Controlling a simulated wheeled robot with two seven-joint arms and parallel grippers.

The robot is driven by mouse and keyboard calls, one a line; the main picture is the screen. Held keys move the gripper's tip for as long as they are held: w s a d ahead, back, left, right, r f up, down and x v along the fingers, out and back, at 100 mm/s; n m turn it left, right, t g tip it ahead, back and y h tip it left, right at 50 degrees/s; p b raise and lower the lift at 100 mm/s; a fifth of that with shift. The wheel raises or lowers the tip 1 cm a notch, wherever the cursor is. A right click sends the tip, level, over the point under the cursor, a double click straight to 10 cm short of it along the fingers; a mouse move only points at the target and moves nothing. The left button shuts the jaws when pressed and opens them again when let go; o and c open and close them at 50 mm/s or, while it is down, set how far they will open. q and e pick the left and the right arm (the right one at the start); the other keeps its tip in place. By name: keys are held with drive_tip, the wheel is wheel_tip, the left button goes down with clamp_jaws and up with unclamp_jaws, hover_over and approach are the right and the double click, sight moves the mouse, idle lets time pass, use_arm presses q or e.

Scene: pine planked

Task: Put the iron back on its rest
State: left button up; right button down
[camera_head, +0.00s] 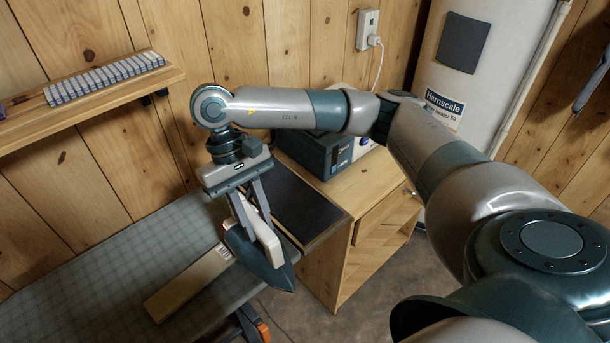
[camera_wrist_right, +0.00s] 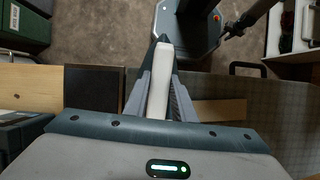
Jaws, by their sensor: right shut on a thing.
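My right gripper (camera_head: 254,226) is shut on the iron's pale handle, with one finger on each side. The iron (camera_head: 272,272) has a dark teal body, and its pointed tip faces the lower right in the head view. It is at the right edge of the grey checked ironing board (camera_head: 85,265), close to the wooden cabinet; I cannot tell its clearance. In the right wrist view the handle (camera_wrist_right: 156,95) runs between the fingers, and most of the iron's body is hidden. A dark flat pad (camera_head: 293,200), perhaps the rest, lies on the cabinet top. My left gripper is out of view.
A tan block (camera_head: 188,284) lies on the board, left of the iron. A dark green box (camera_head: 318,152) stands behind the pad on the cabinet (camera_head: 372,235). A wall shelf (camera_head: 95,104) is at the left, and a white water heater (camera_head: 480,75) at the back right.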

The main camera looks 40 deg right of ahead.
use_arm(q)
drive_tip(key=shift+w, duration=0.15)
use_arm(e)
drive_tip(key=shift+s+d, duration=0.15)
drive_tip(key=shift+d, duration=0.2)
